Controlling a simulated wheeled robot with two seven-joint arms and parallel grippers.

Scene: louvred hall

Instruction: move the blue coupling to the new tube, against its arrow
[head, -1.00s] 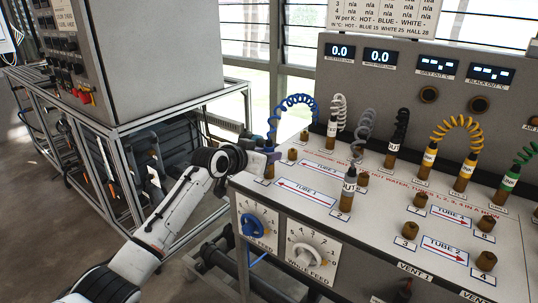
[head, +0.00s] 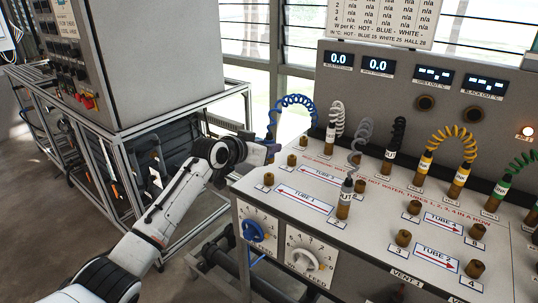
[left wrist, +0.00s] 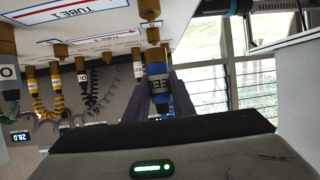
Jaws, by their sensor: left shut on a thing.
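My left gripper (head: 268,151) is at the left end of the bench top and is shut on the blue coupling (head: 270,137). In the head view a bare brass stub (head: 268,179) stands at the near left, beside a tube label (head: 305,199) whose red arrow points left. A second tube label (head: 322,175) lies behind it. My right gripper is not in view.
A grey coupling (head: 345,196) and a white coupling (head: 331,135) stand on nearby stubs with coiled hoses. Black (head: 391,155) and yellow (head: 425,163) couplings stand further right. A blue feed knob (head: 254,231) is on the front panel. A framed cabinet (head: 160,60) stands left.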

